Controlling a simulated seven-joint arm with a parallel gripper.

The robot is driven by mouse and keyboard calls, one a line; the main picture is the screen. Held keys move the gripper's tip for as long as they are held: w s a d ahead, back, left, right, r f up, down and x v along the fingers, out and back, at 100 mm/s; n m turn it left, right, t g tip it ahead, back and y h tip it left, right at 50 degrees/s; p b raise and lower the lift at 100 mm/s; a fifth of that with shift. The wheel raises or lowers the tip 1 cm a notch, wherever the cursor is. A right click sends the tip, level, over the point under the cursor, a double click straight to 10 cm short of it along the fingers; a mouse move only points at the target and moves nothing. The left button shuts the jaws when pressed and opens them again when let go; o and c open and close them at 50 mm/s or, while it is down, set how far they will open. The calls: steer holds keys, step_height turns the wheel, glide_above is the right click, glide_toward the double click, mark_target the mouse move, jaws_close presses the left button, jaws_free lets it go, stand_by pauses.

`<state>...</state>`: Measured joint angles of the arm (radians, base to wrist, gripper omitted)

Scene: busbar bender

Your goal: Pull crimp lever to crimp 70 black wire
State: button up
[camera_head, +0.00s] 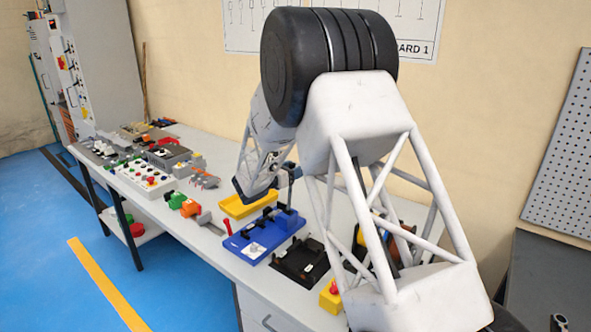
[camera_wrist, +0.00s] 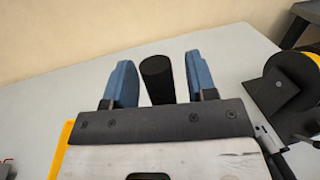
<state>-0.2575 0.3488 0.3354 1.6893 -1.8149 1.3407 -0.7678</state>
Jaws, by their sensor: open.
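My gripper (camera_wrist: 161,62) is open, with its two blue fingers apart. A black cylindrical handle (camera_wrist: 157,84), which looks like the crimp lever, stands between the fingers in the wrist view. A gap shows on the right side; I cannot tell if the left finger touches it. The lever is hidden there by my arm. I cannot make out the 70 black wire in either view.
A yellow tray (camera_head: 244,207) lies behind the blue fixture, and a black fixture (camera_head: 301,262) stands to its right. A red-handled tool (camera_head: 228,226) is at its left. A black and yellow reel (camera_wrist: 287,85) stands right of my gripper. Control boxes (camera_head: 145,180) crowd the table's far end.

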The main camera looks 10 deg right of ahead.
steer(key=shift+w+d, duration=0.3)
steer(key=shift+d, duration=0.2)
steer(key=shift+c, duration=0.3)
jaws_close()
